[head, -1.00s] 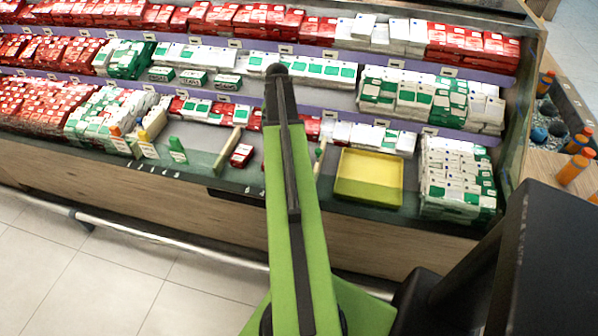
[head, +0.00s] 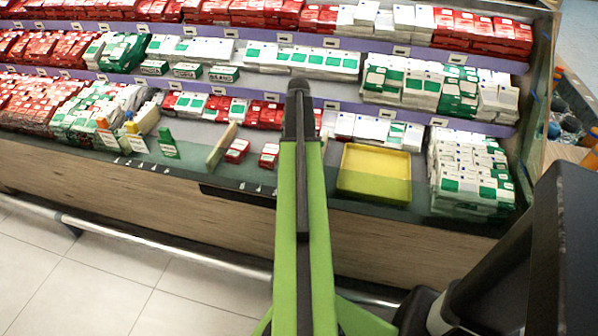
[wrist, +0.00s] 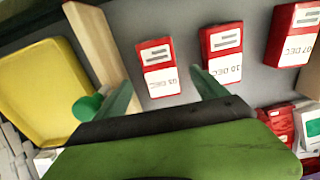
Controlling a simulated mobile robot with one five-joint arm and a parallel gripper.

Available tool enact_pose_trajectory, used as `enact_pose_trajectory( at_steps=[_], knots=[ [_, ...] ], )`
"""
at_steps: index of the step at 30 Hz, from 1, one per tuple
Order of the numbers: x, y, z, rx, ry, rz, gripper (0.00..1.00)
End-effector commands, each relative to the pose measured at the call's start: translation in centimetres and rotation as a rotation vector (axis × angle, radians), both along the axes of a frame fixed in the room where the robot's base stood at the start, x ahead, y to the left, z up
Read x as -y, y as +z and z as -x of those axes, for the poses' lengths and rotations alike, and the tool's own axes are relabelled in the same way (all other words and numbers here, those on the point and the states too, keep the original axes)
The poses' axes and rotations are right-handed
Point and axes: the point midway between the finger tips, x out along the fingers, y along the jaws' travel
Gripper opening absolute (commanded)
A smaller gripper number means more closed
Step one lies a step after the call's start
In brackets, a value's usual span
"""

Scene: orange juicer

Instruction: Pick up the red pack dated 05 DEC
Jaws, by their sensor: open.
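In the wrist view, a small red and white pack (wrist: 158,68) lies on the grey shelf with a label that looks like 05 DEC, though its first digits are blurred. My gripper (wrist: 161,78) is open, and its two green fingers point toward this pack, one to either side of its near end. I cannot tell the height of the fingers above it. To the right lie a red pack marked 10 DEC (wrist: 222,55) and one marked 07 DEC (wrist: 293,36). In the head view my arm hides the gripper and the first pack.
A wooden divider (wrist: 98,45) stands left of the pack, with a yellow tray (wrist: 42,85) beyond it. The tray also shows in the head view (head: 374,187). A round green object (wrist: 88,106) is close to the left finger. Stacked packs (head: 470,150) fill the shelves around.

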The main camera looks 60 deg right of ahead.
Motion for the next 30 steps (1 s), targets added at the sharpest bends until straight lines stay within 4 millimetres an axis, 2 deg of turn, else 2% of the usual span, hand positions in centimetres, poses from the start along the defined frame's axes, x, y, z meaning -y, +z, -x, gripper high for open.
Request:
enact_pose_trajectory(
  at_steps=[1,8,17,25,30],
  knots=[
    [0.0,-1.1,0.0,0.0,0.0,0.0,0.82],
    [0.0,-1.4,-0.1,0.0,0.001,0.0,0.82],
    [0.2,-6.2,-0.2,0.0,0.001,0.0,0.82],
    [0.2,-6.0,-0.2,0.0,0.002,0.0,0.82],
    [0.1,-6.0,-0.3,0.0,0.002,0.0,0.6]
  ],
)
